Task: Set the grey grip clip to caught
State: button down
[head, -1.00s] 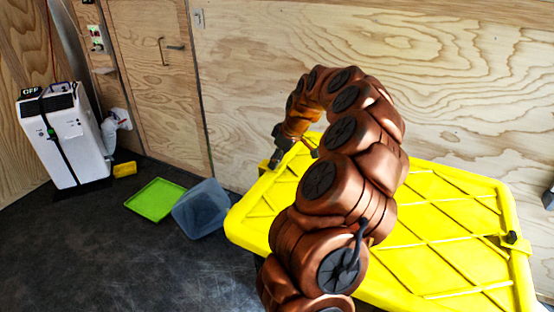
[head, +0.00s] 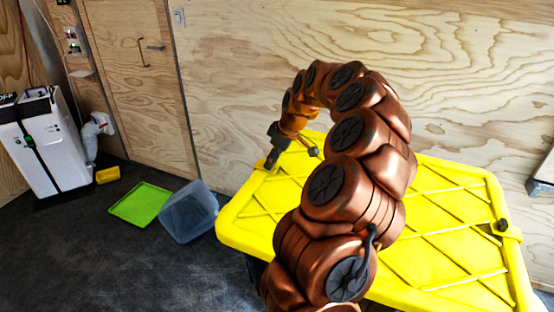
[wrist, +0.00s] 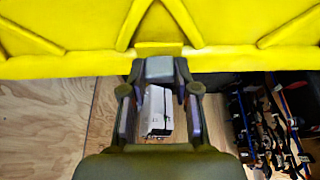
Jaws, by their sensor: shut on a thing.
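The grey grip clip (wrist: 160,69) sits at the edge of the yellow lid (wrist: 220,60) in the wrist view. My gripper (wrist: 159,88) has one finger on each side of the clip and is shut on it. In the head view my gripper (head: 272,158) is at the far left edge of the yellow lid (head: 450,215). The clip is too small and covered there to tell its angle, and the wrist view does not clearly show whether it is caught.
A clear bin (head: 188,212), a green tray (head: 140,204) and a white machine (head: 42,145) are on the floor at left. The plywood wall (head: 350,45) is close behind the lid. Dark floor is free at front left.

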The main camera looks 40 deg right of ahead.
jog(key=c, duration=0.8)
grip_release()
jog(key=shift+c, duration=0.2)
jog(key=v, duration=1.2)
